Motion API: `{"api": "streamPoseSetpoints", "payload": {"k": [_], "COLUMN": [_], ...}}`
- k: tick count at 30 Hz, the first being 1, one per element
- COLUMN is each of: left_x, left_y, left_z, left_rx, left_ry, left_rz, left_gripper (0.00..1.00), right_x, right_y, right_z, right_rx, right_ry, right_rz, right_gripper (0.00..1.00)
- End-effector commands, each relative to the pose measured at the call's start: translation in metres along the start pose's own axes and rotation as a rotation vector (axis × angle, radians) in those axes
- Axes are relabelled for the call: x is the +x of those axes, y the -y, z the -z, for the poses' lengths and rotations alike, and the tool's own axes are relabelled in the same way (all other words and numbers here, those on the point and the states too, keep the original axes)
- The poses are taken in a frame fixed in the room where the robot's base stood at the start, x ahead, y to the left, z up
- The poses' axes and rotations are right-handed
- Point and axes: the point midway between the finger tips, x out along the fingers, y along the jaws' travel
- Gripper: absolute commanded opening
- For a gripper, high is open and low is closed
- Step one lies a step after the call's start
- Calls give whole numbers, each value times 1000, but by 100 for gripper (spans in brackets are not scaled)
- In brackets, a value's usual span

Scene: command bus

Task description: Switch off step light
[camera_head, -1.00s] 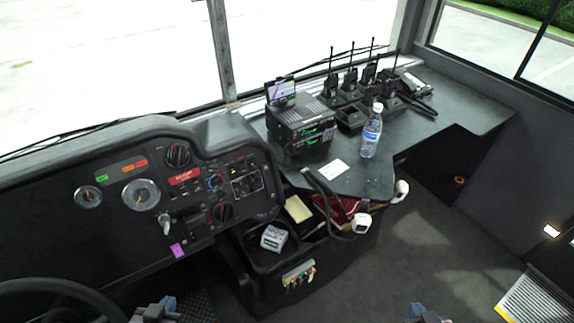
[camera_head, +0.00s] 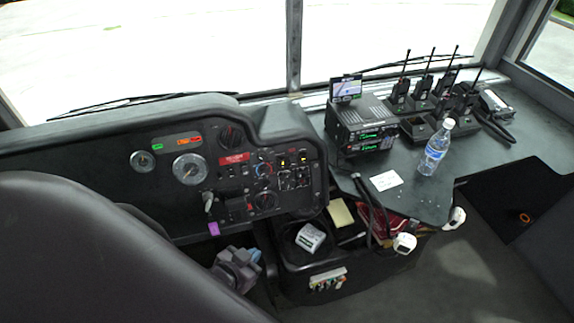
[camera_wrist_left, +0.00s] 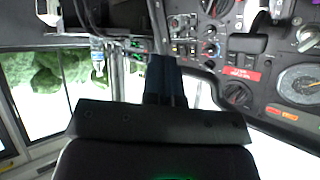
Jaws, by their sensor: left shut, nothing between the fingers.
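The dashboard (camera_head: 100,180) runs across the left of the head view. A block of small rocker switches (camera_head: 293,178) sits at its right end, some with lit amber marks. It also shows upside down in the left wrist view (camera_wrist_left: 185,48). I cannot read which switch is the step light. My left gripper (camera_head: 240,262) is below and left of this block, apart from the dash, shut and empty. In the left wrist view its dark fingers (camera_wrist_left: 165,85) point toward the switches. My right gripper is not in view.
A large dark seat-like back (camera_head: 90,255) fills the lower left. Right of the dash are a bin with a small white box (camera_head: 310,237), a hanging cord, a radio unit (camera_head: 362,128), a bottle (camera_head: 436,147) and several walkie-talkies. Open floor lies at the lower right.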

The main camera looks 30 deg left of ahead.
Motion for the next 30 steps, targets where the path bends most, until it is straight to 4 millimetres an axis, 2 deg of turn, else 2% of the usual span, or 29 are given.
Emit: {"api": "streamPoseSetpoints", "payload": {"k": [5,9,12,17,21,25,30], "left_x": [32,73,99,132,150,155,154], "left_y": [-21,-39,-43,-33,-15,-1,9], "left_z": [4,8,18,45,82,114,140], "left_rx": [279,740,1106,1665,2066,2303,2440], "left_ry": [66,172,260,439,649,851,1032], "left_rz": [-40,-66,-56,24,143,254,343], "left_gripper": [0,0,0,0,0,0,0], "right_x": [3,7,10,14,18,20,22], "right_y": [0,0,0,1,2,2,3], "right_z": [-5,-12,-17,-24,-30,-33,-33], "right_rx": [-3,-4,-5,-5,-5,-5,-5], "right_ry": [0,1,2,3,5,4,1], "right_rz": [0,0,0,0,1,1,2], "right_gripper": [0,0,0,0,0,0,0]}}
